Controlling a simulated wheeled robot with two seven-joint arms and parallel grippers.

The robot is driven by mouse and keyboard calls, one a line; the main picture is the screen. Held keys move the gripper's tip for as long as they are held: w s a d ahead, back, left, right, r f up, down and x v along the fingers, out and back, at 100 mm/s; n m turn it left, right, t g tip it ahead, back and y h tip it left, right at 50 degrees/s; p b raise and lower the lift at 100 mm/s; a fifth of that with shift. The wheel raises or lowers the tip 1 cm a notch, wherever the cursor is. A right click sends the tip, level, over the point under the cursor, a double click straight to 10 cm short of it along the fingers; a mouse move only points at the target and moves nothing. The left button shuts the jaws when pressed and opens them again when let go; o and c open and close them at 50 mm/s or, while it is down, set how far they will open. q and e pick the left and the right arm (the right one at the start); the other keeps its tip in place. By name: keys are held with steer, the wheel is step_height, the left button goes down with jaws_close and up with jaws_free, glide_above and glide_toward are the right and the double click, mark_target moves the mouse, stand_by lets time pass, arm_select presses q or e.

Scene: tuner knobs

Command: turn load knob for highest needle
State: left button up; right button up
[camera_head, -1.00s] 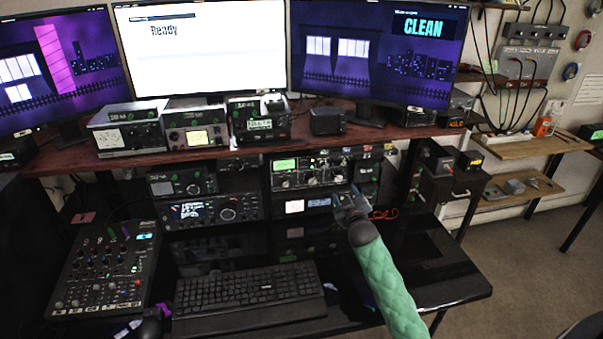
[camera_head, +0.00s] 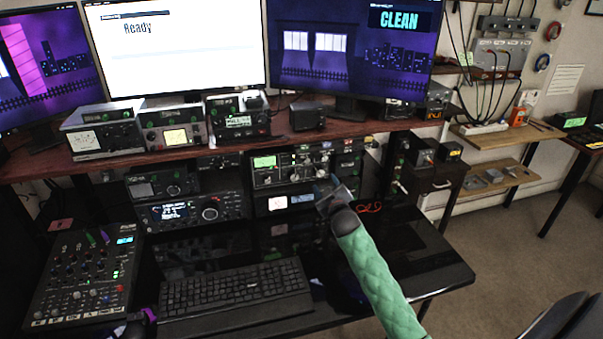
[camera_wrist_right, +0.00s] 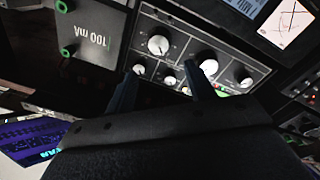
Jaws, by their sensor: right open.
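My right gripper (camera_head: 328,190) reaches toward the radio stack under the shelf in the head view. In the right wrist view its two dark fingers (camera_wrist_right: 163,84) are apart, with nothing between them. Just beyond the fingers is a dark panel (camera_wrist_right: 165,18) with several knobs. A larger white-capped knob (camera_wrist_right: 158,45) lies ahead between the fingers, and another knob (camera_wrist_right: 208,64) is close to the right fingertip. I cannot read which is the load knob. A white meter face with crossed needles (camera_wrist_right: 290,20) shows at the upper right. My left gripper is not in view.
A shelf (camera_head: 40,168) holds small boxes and monitors above the radio stack. A keyboard (camera_head: 235,292) and a mixer (camera_head: 85,278) occupy the desk. The desk's right part (camera_head: 430,262) is clear.

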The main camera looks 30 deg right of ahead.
mark_target(320, 174)
steer(key=w+a+f+n+h+b, duration=0.25)
steer(key=f+n, duration=0.35)
steer(key=n, duration=0.7)
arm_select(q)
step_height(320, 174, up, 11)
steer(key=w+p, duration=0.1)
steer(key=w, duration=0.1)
arm_select(e)
steer(key=w+d+r+n+h+p, duration=0.1)
steer(key=w+d+r+n, duration=0.1)
steer(key=w+d+r+n+h+p, duration=0.1)
steer(key=d+r+h, duration=0.1)
steer(key=shift+w+d+r+n+t, duration=0.1)
steer(key=shift+w+r+n+t, duration=0.15)
steer(key=shift+w+n+t, duration=0.15)
arm_select(q)
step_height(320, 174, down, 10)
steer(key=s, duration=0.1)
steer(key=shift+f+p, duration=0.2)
steer(key=shift+p, duration=0.1)
arm_select(e)
steer(key=shift+w+d, duration=0.25)
steer(key=shift+w, duration=0.15)
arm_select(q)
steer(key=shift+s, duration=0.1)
arm_select(e)
steer(key=c, duration=1)
